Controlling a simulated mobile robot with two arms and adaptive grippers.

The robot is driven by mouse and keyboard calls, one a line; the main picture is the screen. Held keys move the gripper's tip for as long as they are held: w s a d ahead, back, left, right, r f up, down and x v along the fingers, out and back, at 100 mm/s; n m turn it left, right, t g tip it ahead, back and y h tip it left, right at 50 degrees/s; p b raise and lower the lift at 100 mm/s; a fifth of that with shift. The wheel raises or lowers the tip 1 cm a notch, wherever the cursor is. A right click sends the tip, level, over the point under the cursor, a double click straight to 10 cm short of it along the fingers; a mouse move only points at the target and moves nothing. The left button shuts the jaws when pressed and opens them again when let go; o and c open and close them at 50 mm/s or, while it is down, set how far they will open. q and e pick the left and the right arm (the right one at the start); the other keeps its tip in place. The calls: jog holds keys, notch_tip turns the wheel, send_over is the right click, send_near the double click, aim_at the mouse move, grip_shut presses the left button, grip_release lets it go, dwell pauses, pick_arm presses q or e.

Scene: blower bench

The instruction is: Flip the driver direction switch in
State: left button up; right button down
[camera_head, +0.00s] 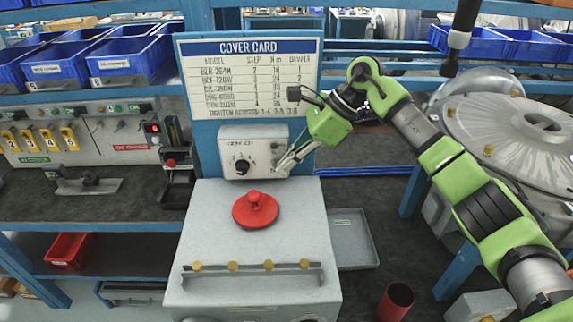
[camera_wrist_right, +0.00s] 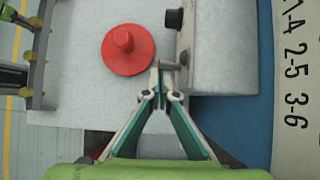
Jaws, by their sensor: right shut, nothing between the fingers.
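In the right wrist view the box's face (camera_wrist_right: 187,50) is nearly edge-on, with the black dial (camera_wrist_right: 174,19) sticking out. A short grey lever (camera_wrist_right: 170,66), likely the direction switch, sticks out just beyond the fingertips of my right gripper (camera_wrist_right: 160,88). The fingertips are together and hold nothing; I cannot tell whether they touch the lever. My left gripper is not in view.
A red cover with a knob (camera_head: 255,209) lies on the grey housing (camera_head: 210,235) in front of the box. The cover card (camera_head: 249,76) stands behind. A grey tray (camera_head: 352,240) and a red cup (camera_head: 395,301) are at right.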

jog(key=shift+d+r+p, duration=0.1)
jog(key=shift+r+p, duration=0.2)
jog(key=shift+r, duration=0.55)
jog(key=v, duration=0.7)
jog(key=shift+d+r, duration=0.15)
jog(key=shift+d, duration=0.1)
